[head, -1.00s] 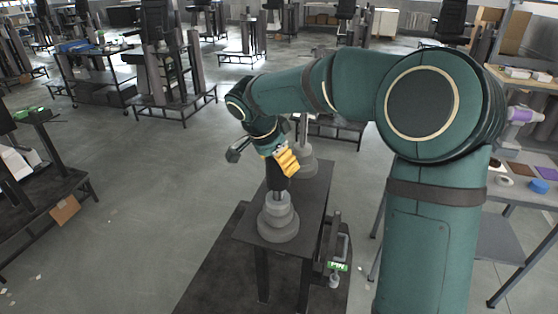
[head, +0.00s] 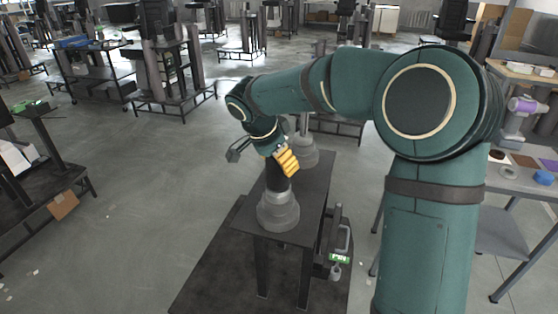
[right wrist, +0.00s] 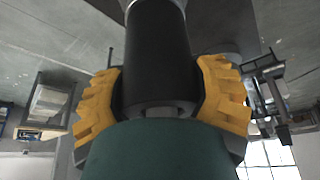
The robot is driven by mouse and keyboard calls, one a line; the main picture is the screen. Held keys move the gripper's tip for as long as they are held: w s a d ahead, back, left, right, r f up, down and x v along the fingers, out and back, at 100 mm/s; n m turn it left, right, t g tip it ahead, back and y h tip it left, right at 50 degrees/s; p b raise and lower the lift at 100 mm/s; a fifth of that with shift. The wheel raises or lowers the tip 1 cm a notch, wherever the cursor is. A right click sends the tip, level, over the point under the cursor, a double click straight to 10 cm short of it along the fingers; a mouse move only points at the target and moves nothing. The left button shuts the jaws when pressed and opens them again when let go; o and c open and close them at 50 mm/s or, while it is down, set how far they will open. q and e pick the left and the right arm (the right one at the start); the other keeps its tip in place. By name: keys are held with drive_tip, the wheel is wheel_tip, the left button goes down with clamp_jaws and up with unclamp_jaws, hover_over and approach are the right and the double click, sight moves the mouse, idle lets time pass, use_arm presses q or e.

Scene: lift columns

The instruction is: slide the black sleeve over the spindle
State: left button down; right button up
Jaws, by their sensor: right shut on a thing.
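The black sleeve (head: 277,179) stands upright above the grey stepped base (head: 278,212) on the dark table. Its lower end is close to the top of that base. The spindle's shaft is hidden, and the sleeve appears to be around it. Whether the sleeve touches the base I cannot tell. My right gripper (head: 285,160), with yellow fingers, is shut on the sleeve. In the right wrist view the sleeve (right wrist: 157,60) fills the gap between both yellow fingers, with a pale metal part at its far end. My left gripper is not in view.
A second grey stepped post (head: 305,155) stands behind on the same table (head: 318,190). A stand with a green-lit label (head: 339,258) is at the table's right side. A workbench (head: 525,185) with small parts is at right.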

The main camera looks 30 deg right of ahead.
drive_tip(key=shift+r, duration=0.1)
drive_tip(key=o, duration=1.4)
drive_tip(key=v, duration=1.2)
drive_tip(key=a+f+n+y, duration=0.3)
drive_tip(key=a+f+n, duration=0.25)
drive_tip(key=f, duration=0.85)
drive_tip(key=a+f+n+y, duration=0.2)
drive_tip(key=a+f+n, duration=0.3)
drive_tip(key=f, duration=0.9)
drive_tip(key=s+a+f+n+y, duration=0.1)
drive_tip(key=s+a+f+n, duration=0.1)
drive_tip(key=s+f, duration=0.6)
drive_tip(key=s+a+f+n+t+y, duration=0.1)
drive_tip(key=s+a+f+n+y, duration=0.1)
drive_tip(key=s+a+f, duration=0.3)
drive_tip(key=s+f, duration=0.3)
drive_tip(key=f, duration=0.2)
drive_tip(key=shift+s+f, duration=0.35)
drive_tip(key=shift+s, duration=0.05)
